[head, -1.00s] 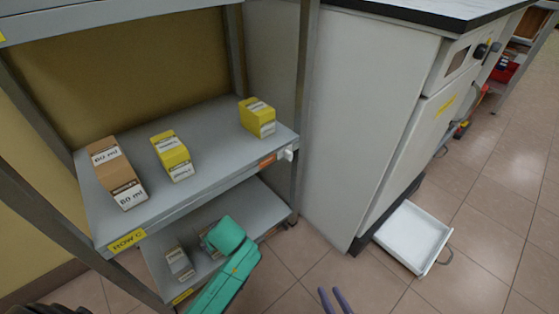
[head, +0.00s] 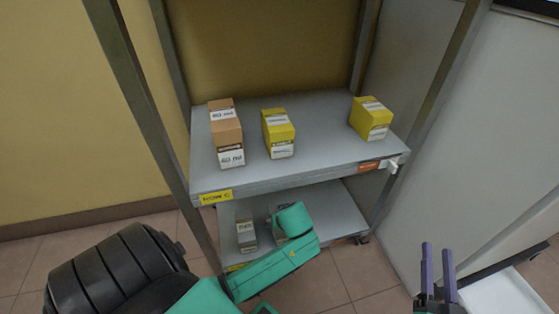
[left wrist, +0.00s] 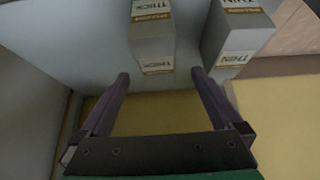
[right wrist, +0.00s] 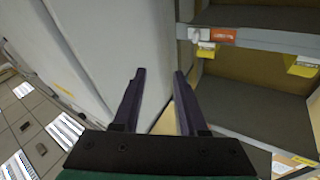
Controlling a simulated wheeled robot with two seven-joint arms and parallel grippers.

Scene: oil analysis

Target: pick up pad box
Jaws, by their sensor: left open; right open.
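Two small pale boxes stand on the lower shelf (head: 335,205), the left box (head: 246,235) in plain view and the right box (head: 274,222) partly hidden by my left arm. In the left wrist view their labels are upside down: one reads THICK (left wrist: 152,35), the other THIN (left wrist: 238,40). Which is the pad box I cannot tell for certain. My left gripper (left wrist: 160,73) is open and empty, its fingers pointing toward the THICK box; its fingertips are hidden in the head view. My right gripper (head: 437,247) is open and empty, right of the rack.
The upper shelf (head: 320,140) holds a brown box (head: 227,135) and two yellow boxes, one in the middle (head: 279,135) and one at right (head: 371,118). Rack posts flank the shelves. A white cabinet (head: 450,150) stands at right, with a white tray (head: 500,296) low beside it.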

